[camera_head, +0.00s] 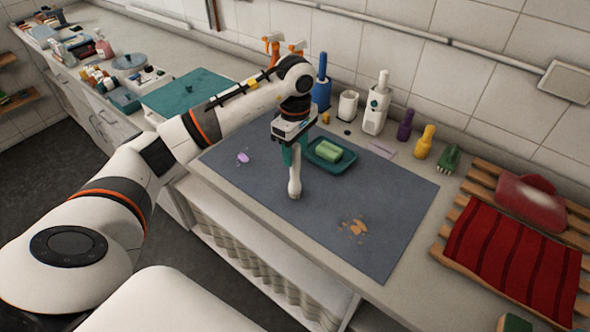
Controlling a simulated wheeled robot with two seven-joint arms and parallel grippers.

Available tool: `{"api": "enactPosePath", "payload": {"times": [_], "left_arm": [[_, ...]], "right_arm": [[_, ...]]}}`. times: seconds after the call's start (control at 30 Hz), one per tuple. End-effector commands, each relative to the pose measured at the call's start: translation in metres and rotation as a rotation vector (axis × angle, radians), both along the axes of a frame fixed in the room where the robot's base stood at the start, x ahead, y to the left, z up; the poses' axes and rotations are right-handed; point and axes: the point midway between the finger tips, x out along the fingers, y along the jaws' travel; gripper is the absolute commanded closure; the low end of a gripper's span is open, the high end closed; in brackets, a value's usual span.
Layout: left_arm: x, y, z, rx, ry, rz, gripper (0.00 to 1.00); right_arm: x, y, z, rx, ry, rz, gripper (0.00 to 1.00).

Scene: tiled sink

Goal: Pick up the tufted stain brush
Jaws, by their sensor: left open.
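My left gripper (293,156) reaches over the blue-grey mat (385,240) with its fingers pointing down. Its jaws are open. A white, upright piece with a rounded lower end (295,184) shows directly below and between the fingers, standing on or just above the mat. It looks like the tufted stain brush, but its upper part is hidden by the gripper and I cannot make out its tufts. My right gripper is out of view.
A teal tray (318,163) with a green soap bar (329,151) sits close beside the gripper. Purple (243,158) and tan (354,228) stains mark the mat. Bottles, including a yellow one (425,142), line the wall. A red cloth (512,258) lies on a slatted rack at right.

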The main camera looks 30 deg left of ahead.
Motion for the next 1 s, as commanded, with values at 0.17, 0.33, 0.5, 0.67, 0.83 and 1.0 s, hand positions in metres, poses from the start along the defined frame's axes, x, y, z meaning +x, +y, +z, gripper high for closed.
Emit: {"api": "enactPosePath", "payload": {"times": [0.17,0.33,0.5,0.67,0.83,1.0], "left_arm": [[-0.001,0.000,-0.020,-0.002,0.002,0.000,0.51],[-0.001,0.000,-0.026,0.000,-0.002,0.000,0.51],[-0.001,0.000,-0.026,0.000,-0.001,0.000,0.59],[-0.001,0.000,-0.026,0.000,-0.001,0.000,0.86],[-0.001,0.000,-0.025,0.000,-0.001,0.000,1.00],[0.000,0.000,-0.024,0.000,-0.002,0.000,1.00]], "right_arm": [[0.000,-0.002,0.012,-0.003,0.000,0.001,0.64],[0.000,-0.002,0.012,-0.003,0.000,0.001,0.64],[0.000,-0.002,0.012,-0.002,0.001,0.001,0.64],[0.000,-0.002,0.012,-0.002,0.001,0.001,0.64],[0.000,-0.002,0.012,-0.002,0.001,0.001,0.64],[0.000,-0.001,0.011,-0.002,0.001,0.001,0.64]]}}
